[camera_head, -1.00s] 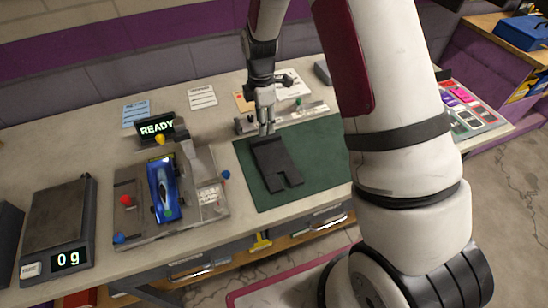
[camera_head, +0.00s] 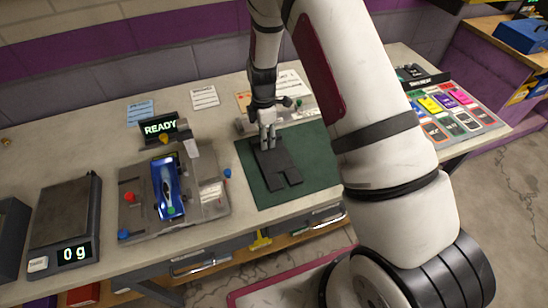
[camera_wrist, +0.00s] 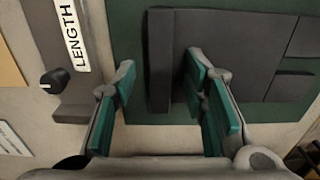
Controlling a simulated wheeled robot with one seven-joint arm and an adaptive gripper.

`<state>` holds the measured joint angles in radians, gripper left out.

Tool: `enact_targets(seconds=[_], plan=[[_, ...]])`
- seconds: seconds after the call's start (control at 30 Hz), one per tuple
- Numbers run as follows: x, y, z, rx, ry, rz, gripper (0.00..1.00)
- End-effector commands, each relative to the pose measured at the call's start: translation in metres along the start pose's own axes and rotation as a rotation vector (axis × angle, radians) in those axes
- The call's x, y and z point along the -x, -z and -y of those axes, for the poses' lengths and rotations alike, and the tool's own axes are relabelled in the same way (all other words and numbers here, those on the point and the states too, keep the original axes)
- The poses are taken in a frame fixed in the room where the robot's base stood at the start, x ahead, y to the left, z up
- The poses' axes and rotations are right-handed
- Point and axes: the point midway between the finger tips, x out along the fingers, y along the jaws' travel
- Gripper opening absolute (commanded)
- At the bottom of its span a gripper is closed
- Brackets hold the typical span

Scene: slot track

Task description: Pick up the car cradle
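The car cradle (camera_head: 279,170) is a dark grey flat piece with a notch in its near end. It lies on the green mat (camera_head: 318,160). My gripper (camera_head: 267,143) points down at the cradle's far end. In the wrist view the cradle's raised end wall (camera_wrist: 160,62) stands between the green-padded fingers of my open gripper (camera_wrist: 162,95). Gaps show on both sides of the wall, with the wall nearer the right finger. Fingertip height against the wall is hard to tell.
A grey fixture with a blue car (camera_head: 167,186) stands left of the mat, below a READY sign (camera_head: 158,127). A scale (camera_head: 64,225) reading 0 g is at far left. A bar marked LENGTH (camera_wrist: 70,38) lies close beside the left finger. Coloured cards (camera_head: 455,108) lie at right.

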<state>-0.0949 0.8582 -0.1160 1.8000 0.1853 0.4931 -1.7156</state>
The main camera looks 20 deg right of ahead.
Motion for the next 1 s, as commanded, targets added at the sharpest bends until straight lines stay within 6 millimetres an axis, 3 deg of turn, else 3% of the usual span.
enact_targets(seconds=[0.23,0.4,0.8,1.0], plan=[[-0.002,0.0,0.0,0.0,0.001,-0.001,0.38],[-0.001,0.0,0.0,0.0,0.0,0.0,0.0],[-0.001,0.0,0.0,0.0,0.0,0.0,0.0],[0.01,0.0,-0.001,0.0,-0.001,-0.001,0.0]])
